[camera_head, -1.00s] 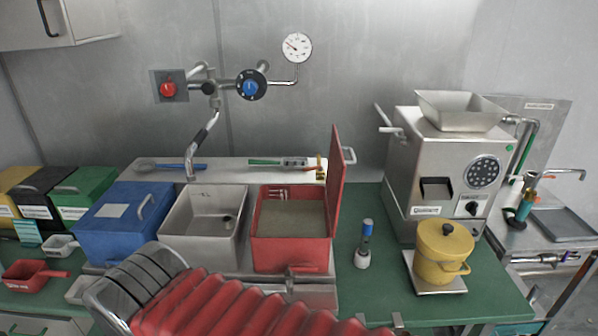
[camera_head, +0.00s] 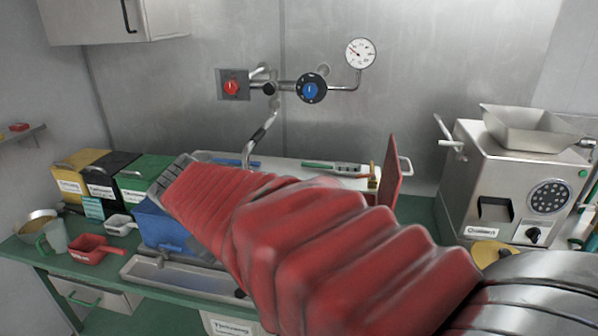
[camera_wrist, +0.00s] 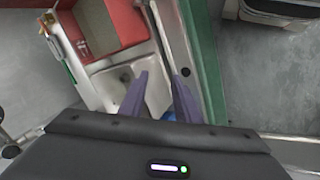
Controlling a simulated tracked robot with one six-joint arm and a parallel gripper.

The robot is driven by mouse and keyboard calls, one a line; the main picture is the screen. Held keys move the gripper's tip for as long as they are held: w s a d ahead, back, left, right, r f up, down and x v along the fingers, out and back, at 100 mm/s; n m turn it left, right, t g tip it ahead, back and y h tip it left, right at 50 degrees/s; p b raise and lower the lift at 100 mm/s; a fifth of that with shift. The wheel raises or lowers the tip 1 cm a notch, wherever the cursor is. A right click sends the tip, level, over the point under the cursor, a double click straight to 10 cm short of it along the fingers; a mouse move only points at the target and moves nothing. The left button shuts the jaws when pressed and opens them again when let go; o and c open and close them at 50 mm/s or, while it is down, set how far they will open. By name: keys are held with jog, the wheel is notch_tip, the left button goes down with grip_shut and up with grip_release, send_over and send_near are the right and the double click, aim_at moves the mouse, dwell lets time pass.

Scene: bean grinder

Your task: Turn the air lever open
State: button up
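No part is labelled as the air lever, so I cannot tell which one it is. On the back wall in the head view are a red knob (camera_head: 232,88) on a square plate and a round blue-centred dial knob (camera_head: 311,89). A pipe joins the dial to a pressure gauge (camera_head: 360,53). A pale lever handle (camera_head: 446,130) sticks out from the left side of the grinder (camera_head: 508,190). My gripper (camera_wrist: 160,76) shows in the wrist view as two purple fingers, apart and empty, pointing over the basin area.
My red-sleeved arm covers much of the counter. The open red box lid (camera_head: 391,170) stands behind it; the red box (camera_wrist: 97,28) shows in the wrist view. Yellow, black and green boxes (camera_head: 148,178) stand at left. A faucet (camera_head: 258,140) hangs below the knobs.

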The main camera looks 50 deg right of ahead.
jog(key=w+d+g+h, duration=0.3)
jog(key=d+g+h, duration=0.1)
jog(key=d, duration=1.7)
jog(key=n+g+h, duration=0.2)
jog(key=g+h, duration=0.2)
send_near(358, 177)
jog(key=s, duration=0.1)
jog(key=shift+d+f+n+t+h, duration=0.3)
jog(key=shift+d+f+h, duration=0.05)
jog(key=shift+d+h, duration=0.1)
jog(key=shift+x, duration=3.75)
jog(key=shift+c, duration=0.6)
